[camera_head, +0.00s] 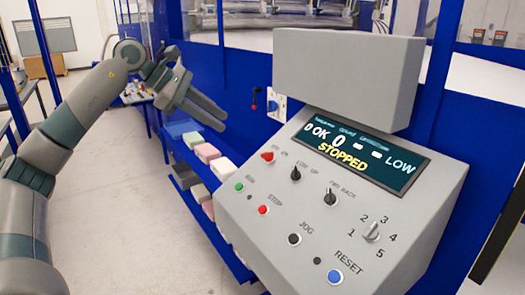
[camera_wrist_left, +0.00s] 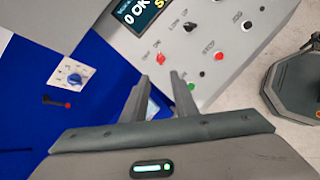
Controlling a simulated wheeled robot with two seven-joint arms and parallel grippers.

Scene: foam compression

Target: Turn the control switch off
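The grey control panel (camera_head: 246,217) carries a small red knob (camera_head: 267,157) at its upper left, with a label that seems to read OFF and ON. I cannot tell which way the knob points. The red knob (camera_wrist_left: 161,59) also shows in the left wrist view, beyond the fingertips. My left gripper (camera_head: 222,122) is open and empty, in the air to the left of the panel and apart from it. Its two fingers (camera_wrist_left: 157,84) stand apart in the left wrist view. The panel's screen (camera_head: 362,160) reads STOPPED. My right gripper is not in view.
Black knobs (camera_head: 296,174), a green button (camera_head: 239,187), a red button (camera_head: 263,210) and a blue button (camera_head: 335,277) sit near the red knob. A grey box (camera_head: 345,75) overhangs the screen. Foam blocks (camera_head: 207,152) lie on a blue rack left of the panel.

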